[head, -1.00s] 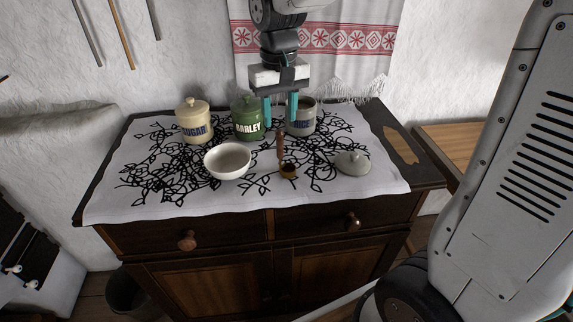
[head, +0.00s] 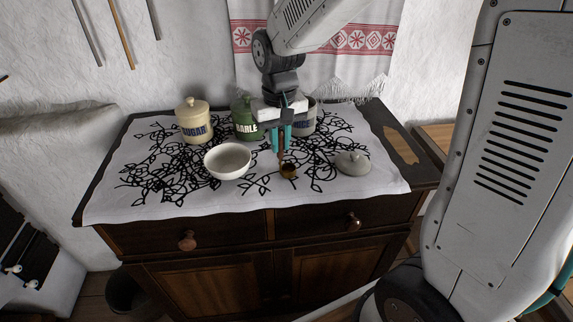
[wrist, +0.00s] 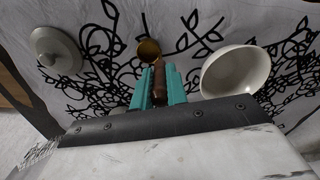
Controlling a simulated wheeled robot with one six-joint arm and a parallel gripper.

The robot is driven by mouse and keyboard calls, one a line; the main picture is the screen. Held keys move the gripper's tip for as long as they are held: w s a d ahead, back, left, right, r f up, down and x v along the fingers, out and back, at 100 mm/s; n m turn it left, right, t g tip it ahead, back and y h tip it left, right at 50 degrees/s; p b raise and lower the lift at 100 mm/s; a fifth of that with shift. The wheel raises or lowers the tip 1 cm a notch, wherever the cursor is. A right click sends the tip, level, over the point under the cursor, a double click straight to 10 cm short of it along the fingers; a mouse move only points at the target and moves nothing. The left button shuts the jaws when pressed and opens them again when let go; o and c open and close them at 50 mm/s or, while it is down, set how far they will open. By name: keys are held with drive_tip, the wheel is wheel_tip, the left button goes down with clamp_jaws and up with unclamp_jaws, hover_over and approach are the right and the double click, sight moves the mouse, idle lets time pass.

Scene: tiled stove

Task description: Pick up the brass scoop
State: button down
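The brass scoop (head: 288,171) rests on the patterned cloth near the front middle of the cabinet top, its bowl toward me and its brown handle pointing back. In the wrist view its brass bowl (wrist: 148,49) shows beyond my fingertips. My gripper (head: 281,150) is low over the cloth with its teal fingers close together around the handle. In the wrist view the fingers of my gripper (wrist: 159,84) press against both sides of the handle, with no clear gap. The scoop's bowl still appears to be on the cloth.
A white bowl (head: 228,161) stands just left of the scoop, and a grey lid (head: 352,163) lies to its right. Behind are a sugar jar (head: 194,122), a green barley jar (head: 243,119) and a grey rice jar (head: 304,117), partly hidden by my gripper.

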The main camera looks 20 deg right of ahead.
drive_tip(key=shift+r, duration=0.1)
drive_tip(key=shift+r, duration=0.5)
drive_tip(key=s+r, duration=0.4)
drive_tip(key=s, duration=1.2)
drive_tip(key=shift+d, duration=0.2)
drive_tip(key=shift+f, duration=0.1)
idle(0.3)
